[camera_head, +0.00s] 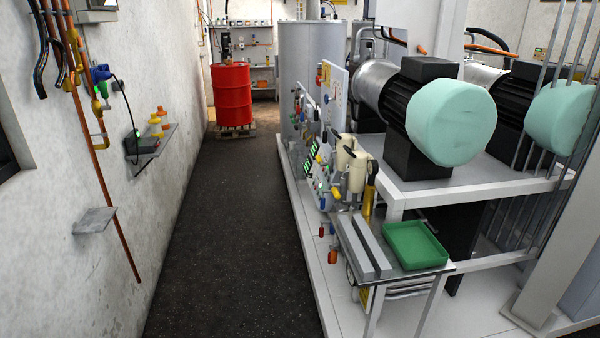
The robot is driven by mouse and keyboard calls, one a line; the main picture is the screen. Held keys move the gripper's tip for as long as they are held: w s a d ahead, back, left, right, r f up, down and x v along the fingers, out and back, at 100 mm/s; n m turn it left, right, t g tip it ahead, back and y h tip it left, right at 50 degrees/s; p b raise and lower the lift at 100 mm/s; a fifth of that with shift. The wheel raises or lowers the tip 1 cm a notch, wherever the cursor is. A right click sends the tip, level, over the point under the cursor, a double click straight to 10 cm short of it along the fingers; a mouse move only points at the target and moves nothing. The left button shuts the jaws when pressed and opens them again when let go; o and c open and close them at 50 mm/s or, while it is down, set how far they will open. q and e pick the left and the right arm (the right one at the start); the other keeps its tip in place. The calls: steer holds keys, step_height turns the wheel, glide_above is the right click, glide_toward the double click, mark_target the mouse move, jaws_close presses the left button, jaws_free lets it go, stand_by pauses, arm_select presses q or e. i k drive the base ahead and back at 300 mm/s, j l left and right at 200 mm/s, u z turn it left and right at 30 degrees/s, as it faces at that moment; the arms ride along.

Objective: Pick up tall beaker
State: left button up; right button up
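I cannot make out a tall beaker anywhere in the head view. Neither of my grippers shows in the picture. A green tray (414,245) with raised edges lies on a small metal side table (352,241) at the lower right, and it looks empty. Two cream cylindrical vessels (357,174) with dark handles stand behind that table, beside the valve panel. Small yellow and orange containers (156,126) sit on a wall shelf at the left, too small to identify.
A dark floor aisle (220,240) runs clear toward a red drum (232,95) on a wooden pallet (232,130). An empty wall ledge (95,221) juts out at the left. Machinery with mint-green covers (450,122) stands on a white raised platform (318,270) at the right.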

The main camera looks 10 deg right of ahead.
mark_target(300, 172)
steer(key=u, duration=0.55)
steer(key=i+j+z, duration=0.1)
steer(key=i, duration=1.1)
steer(key=i+z, duration=0.2)
steer(key=i, duration=0.6)
steer(key=i+z, duration=0.25)
steer(key=i, duration=2.15)
steer(key=i+z, duration=0.15)
steer(key=i, duration=1.5)
steer(key=i+u, duration=0.15)
steer(key=i, duration=1.45)
steer(key=i+u, duration=0.15)
steer(key=i, duration=0.65)
steer(key=i+l+u, duration=0.1)
steer(key=i, duration=0.7)
steer(key=i+z, duration=0.15)
steer(key=z, duration=0.3)
steer(key=i+j+z, duration=0.1)
steer(key=z, duration=0.3)
steer(key=i+j+z, duration=0.15)
steer(key=z, duration=0.3)
